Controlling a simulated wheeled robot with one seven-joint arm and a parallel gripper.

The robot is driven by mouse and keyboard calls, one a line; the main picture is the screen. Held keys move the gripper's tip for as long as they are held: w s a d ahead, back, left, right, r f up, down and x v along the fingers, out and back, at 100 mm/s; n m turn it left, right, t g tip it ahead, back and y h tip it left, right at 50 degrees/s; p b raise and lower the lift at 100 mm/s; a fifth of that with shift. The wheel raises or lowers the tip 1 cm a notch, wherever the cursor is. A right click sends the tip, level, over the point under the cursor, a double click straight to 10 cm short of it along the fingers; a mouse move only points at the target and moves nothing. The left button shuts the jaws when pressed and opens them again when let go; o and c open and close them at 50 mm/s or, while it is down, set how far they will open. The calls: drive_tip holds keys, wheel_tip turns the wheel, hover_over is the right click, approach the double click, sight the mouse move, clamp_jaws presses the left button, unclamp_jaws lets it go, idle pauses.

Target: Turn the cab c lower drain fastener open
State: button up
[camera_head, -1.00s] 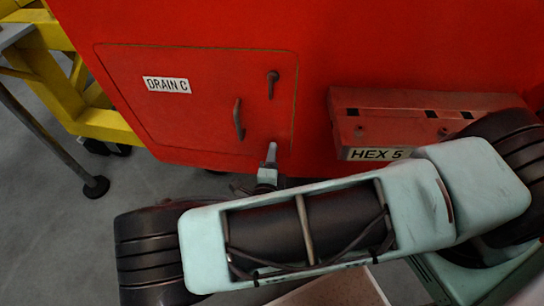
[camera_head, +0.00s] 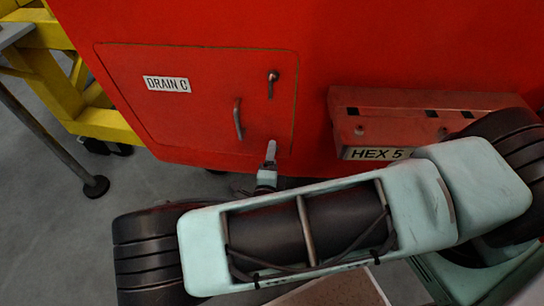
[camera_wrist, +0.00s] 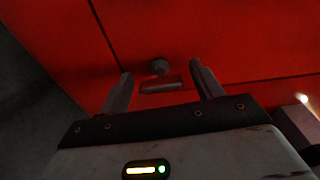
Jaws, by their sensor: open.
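The red drain panel (camera_head: 190,110), labelled DRAIN C, is shut flush in the red cab body. Its upper fastener (camera_head: 272,84) is a round head with a short lever hanging down. The lower fastener is hidden behind my gripper (camera_head: 270,151) in the head view, at the panel's lower right. In the wrist view the lower fastener (camera_wrist: 160,67) shows as a dark round head with a short crosswise bar nearer me. My gripper (camera_wrist: 161,70) is open, with one finger on each side of it. I see no clear contact.
A curved handle (camera_head: 238,120) sits left of the fasteners. A red box labelled HEX 5 (camera_head: 430,118) juts out to the right of the panel. A yellow frame (camera_head: 95,118) and a grey stand leg (camera_head: 50,130) stand at the left.

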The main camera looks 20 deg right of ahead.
drive_tip(key=b+v, duration=0.2)
drive_tip(key=v, duration=1.5)
drive_tip(key=shift+d, duration=0.15)
drive_tip(key=s+d+r+n+g+y+p, duration=0.1)
drive_tip(key=r+n+g, duration=0.4)
drive_tip(key=r+n, duration=0.5)
drive_tip(key=s+d+r+n+g+y+p, duration=0.1)
drive_tip(key=r+n+g+y, duration=0.4)
drive_tip(key=r+n, duration=0.6)
drive_tip(key=s+r+n+g+y+p, duration=0.3)
drive_tip(key=r+n+g+y+p, duration=0.1)
drive_tip(key=r+n, duration=0.6)
wheel_tip(320, 180, up, 3)
drive_tip(key=shift+s+d+r+n+g+p, duration=0.1)
drive_tip(key=shift+s+d+n+g+p, duration=0.3)
drive_tip(key=shift+g+p, duration=0.15)
